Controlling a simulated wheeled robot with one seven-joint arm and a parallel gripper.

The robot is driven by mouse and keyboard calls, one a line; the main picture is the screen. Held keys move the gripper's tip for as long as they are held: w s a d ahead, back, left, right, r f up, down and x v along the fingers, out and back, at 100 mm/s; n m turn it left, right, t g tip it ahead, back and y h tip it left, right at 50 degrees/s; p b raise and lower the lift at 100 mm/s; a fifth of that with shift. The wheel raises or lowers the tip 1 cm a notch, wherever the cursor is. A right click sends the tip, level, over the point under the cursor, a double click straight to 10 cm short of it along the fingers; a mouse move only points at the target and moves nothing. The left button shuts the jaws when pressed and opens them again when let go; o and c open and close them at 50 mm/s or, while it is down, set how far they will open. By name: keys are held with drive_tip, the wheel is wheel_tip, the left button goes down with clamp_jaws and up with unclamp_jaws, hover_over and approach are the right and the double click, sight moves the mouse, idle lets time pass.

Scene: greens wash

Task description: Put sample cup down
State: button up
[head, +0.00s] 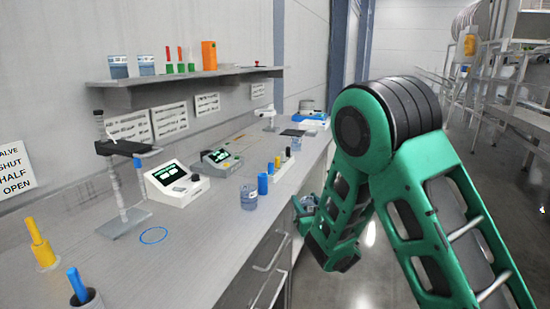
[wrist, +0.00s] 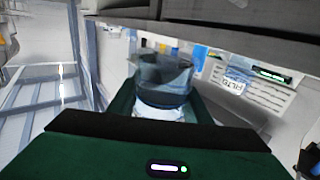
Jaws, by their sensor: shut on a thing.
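My gripper (wrist: 163,98) is shut on a clear, bluish sample cup (wrist: 163,78), which stands between the fingers in the wrist view. In the head view part of the held cup (head: 304,204) shows just left of my green arm, by the counter's front edge. The arm hides most of my gripper there. The cup appears off the counter. A blue ring (head: 153,235) is marked on the bare grey counter (head: 190,262), in its near part. Another bluish cup (head: 249,197) stands on the counter near the front edge.
A stand (head: 122,190) with a black arm rises behind the ring. Two display instruments (head: 180,185) sit along the wall. Yellow (head: 40,245) and blue (head: 76,285) handled items stand at the near left. A wall shelf (head: 180,80) holds cups and bottles. The counter around the ring is clear.

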drive_tip(key=w+d+f+m+h, duration=0.1)
drive_tip(key=w+d+h, duration=0.1)
drive_tip(key=d, duration=0.8)
drive_tip(key=w+d+f+m+h, duration=0.1)
drive_tip(key=d+m+h, duration=0.1)
drive_tip(key=d, duration=0.7)
drive_tip(key=s+f, duration=0.4)
drive_tip(key=f, duration=0.4)
drive_tip(key=s+f, duration=0.3)
drive_tip(key=f, duration=0.4)
drive_tip(key=shift+s+d+f+t, duration=0.25)
drive_tip(key=shift+s+f+t, duration=0.05)
drive_tip(key=shift+s+f, duration=0.1)
